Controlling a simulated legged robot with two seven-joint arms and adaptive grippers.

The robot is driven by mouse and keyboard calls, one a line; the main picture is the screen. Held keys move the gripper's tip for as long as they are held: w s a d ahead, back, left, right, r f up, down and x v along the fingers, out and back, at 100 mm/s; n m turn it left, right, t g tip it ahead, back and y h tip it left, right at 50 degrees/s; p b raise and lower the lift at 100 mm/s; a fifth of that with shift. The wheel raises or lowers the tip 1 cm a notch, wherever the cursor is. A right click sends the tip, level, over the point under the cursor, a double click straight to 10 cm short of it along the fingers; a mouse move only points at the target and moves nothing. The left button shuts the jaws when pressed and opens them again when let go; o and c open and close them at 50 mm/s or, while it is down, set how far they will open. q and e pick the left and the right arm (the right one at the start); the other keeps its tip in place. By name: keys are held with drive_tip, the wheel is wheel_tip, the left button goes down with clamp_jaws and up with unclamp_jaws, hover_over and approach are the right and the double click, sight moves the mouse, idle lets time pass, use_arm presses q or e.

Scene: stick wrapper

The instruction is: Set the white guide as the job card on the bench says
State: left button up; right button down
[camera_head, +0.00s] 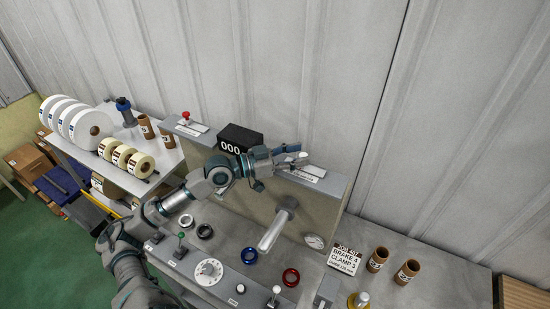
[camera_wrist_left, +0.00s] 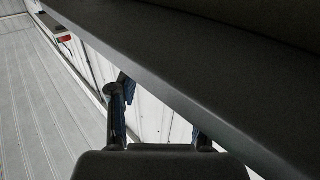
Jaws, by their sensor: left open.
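The job card (camera_head: 345,259) lies on the bench at the right. It reads "BRAKE 4", "CLAMP 3" and a smaller guide line too small to read surely. A small pale piece (camera_head: 302,157), perhaps the white guide, shows at the top of the beige panel just beyond my left fingertips. A white label strip (camera_head: 309,173) lies there too. My left gripper (camera_head: 288,155) is open over the panel's top edge; I cannot tell whether it touches the piece. In the left wrist view its fingers (camera_wrist_left: 160,130) show with nothing clear between them, below a large dark slab.
A black counter (camera_head: 239,139) reading "000" stands beside my left wrist. A red button (camera_head: 186,116) is further left. A metal roller (camera_head: 275,230) juts out from the panel. A white dial (camera_head: 209,271), coloured rings and levers line the front. Brown cores (camera_head: 377,259) stand at right.

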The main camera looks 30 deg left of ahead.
use_arm(q)
drive_tip(key=v, duration=1)
drive_tip(key=shift+s, duration=0.15)
use_arm(e)
drive_tip(key=shift+f, duration=0.1)
